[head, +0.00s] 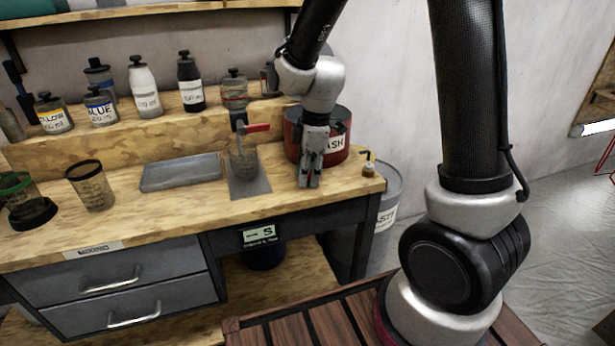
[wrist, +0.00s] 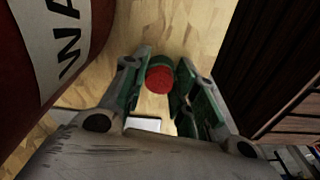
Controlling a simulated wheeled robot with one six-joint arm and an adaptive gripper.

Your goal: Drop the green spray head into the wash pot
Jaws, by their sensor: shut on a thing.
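The wash pot (head: 293,133) is a red round pot with a white label, standing at the right end of the workbench. Its red wall and label also show at the left of the wrist view (wrist: 88,45). My gripper (head: 309,183) points down just in front of the pot, low over the bench top and outside the pot. In the wrist view, my gripper (wrist: 162,82) is shut on the green spray head (wrist: 182,67), with a round red end (wrist: 159,80) facing the camera between the fingers. In the head view the spray head is hidden by the fingers.
A small yellow-topped piece (head: 369,160) stands near the bench's right edge. Left of my gripper are a beaker (head: 243,163) under a red-handled tap and a grey tray (head: 181,171). A waste bin (head: 388,190) stands beside the bench. Bottles line the shelf behind.

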